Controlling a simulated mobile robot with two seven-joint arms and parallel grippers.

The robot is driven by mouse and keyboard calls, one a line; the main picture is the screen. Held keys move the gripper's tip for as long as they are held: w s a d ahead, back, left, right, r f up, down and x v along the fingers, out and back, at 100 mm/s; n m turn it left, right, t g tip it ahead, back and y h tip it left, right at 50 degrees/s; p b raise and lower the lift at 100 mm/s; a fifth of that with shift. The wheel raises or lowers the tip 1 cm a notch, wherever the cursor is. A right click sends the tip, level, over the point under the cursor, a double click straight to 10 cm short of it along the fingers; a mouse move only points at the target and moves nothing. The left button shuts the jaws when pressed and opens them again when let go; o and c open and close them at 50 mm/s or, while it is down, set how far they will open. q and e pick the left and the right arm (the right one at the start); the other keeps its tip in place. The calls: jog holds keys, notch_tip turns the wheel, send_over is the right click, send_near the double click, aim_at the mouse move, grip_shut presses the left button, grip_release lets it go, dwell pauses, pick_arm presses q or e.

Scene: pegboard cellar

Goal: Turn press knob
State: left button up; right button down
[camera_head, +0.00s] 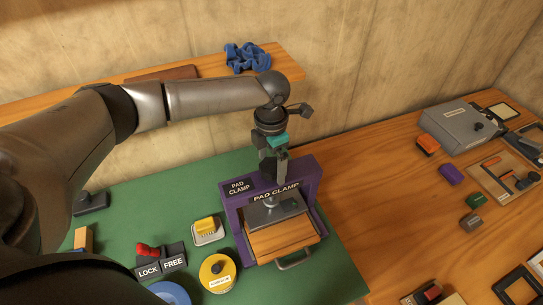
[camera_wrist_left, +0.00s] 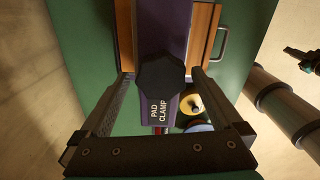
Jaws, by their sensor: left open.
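The press is a purple frame (camera_head: 310,178) marked PAD CLAMP, with a grey plate (camera_head: 276,212) above a wooden pad (camera_head: 282,239). In the left wrist view its black faceted knob (camera_wrist_left: 161,77) shows on top of the purple beam (camera_wrist_left: 163,28). My left gripper (camera_head: 273,170) points down over the top of the press. Its jaws are open, and in the wrist view the fingertips (camera_wrist_left: 162,73) lie on either side of the knob. I cannot tell whether they touch it. In the head view the fingers largely hide the knob. My right gripper is not clearly seen.
A red lever (camera_head: 148,250) by LOCK and FREE labels, a yellow block in a tray (camera_head: 207,229) and a yellow round container (camera_head: 217,272) stand left of the press on the green mat (camera_head: 335,270). A blue cloth (camera_head: 247,57) lies on the shelf behind.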

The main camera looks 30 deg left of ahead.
aim_at(272, 165)
pick_arm(q)
notch_tip(272, 165, up, 15)
jog(key=shift+r, duration=0.15)
pick_arm(e)
jog(key=shift+f, duration=0.25)
